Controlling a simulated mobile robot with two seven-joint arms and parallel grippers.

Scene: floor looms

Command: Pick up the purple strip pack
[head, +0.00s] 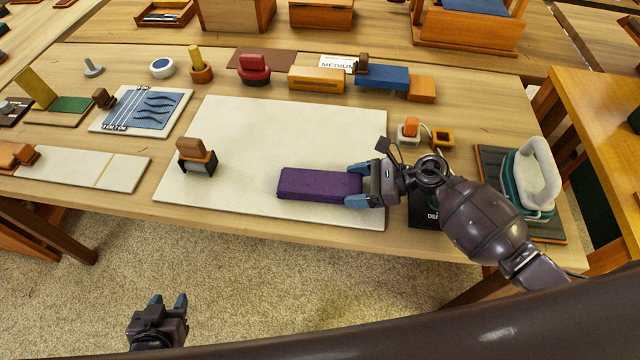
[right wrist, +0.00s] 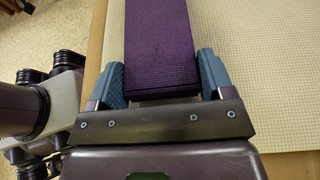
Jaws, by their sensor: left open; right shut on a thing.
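The purple strip pack (head: 318,184) is a long flat block near the front edge of the white mat (head: 270,130) on the table. My right gripper (head: 358,185) is shut on its right end. In the right wrist view the pack (right wrist: 158,45) runs away between the blue fingers of my right gripper (right wrist: 160,82), one on each side. I cannot tell whether it is lifted off the mat. My left gripper (head: 168,302) is open and empty, low over the carpet in front of the table.
An orange-and-black block (head: 197,157) stands on the mat's left side. A white board (head: 85,170) lies further left. A green and white item (head: 532,180) stands right of my right arm. Red, yellow and blue items line the back. The mat's middle is clear.

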